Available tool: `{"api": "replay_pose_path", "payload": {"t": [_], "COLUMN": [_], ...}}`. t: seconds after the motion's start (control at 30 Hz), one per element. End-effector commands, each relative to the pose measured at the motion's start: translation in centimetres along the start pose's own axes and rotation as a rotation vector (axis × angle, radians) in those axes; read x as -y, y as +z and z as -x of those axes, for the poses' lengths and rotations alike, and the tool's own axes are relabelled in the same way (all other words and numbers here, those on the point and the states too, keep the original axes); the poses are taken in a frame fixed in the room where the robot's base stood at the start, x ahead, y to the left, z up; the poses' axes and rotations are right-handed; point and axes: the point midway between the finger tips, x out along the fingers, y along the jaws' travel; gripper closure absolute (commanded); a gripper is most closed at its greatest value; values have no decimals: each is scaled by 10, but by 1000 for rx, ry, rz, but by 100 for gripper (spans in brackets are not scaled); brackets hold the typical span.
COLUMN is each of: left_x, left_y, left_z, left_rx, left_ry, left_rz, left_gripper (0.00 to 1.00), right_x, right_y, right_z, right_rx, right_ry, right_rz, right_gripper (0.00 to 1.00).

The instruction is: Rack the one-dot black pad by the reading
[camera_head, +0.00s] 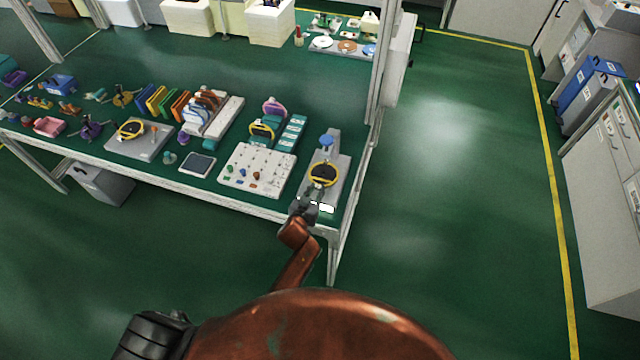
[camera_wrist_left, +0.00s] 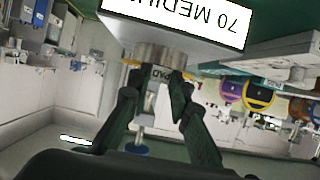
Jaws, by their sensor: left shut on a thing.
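A black pad with a yellow rim (camera_head: 323,174) lies on the grey testing stand (camera_head: 341,170) at the table's right end. Its dots are too small to read. The stand has a blue knob on top and a front label, which reads "70 MEDIUM" upside down in the left wrist view (camera_wrist_left: 205,15). My left gripper (camera_head: 304,205) is at the stand's front edge, shut on a short grey metal knob (camera_wrist_left: 160,56) below the label. A teal rack (camera_head: 290,133) with white labels stands left of the stand. A yellow-rimmed and a purple-rimmed pad stand beside its labels. My right gripper is out of view.
A white pegboard (camera_head: 257,171) with small coloured pieces lies left of the stand. A dark tablet (camera_head: 197,165) and a grey plate (camera_head: 140,141) with another yellow-rimmed black pad lie further left. A table post (camera_head: 383,65) rises behind. The floor at right is clear.

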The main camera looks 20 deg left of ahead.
Motion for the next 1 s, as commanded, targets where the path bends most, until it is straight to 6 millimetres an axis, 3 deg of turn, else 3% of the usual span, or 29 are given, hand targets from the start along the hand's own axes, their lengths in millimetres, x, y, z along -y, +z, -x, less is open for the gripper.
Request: {"api": "replay_pose_path", "payload": {"t": [0.17,0.37,0.43,1.0], "left_x": [0,0,0,0], "left_y": [-9,-38,-24,26], "left_z": [3,15,30,152], "left_rx": [-2,-6,3,1], "left_ry": [0,2,-1,0], "left_rz": [0,-1,1,1], "left_gripper": [100,100,100,100], "right_x": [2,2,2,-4], "right_y": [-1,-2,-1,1], "right_z": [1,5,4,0], "right_rx": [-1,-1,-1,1], "right_ry": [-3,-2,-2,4], "right_rz": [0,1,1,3], "right_gripper": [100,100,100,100]}}
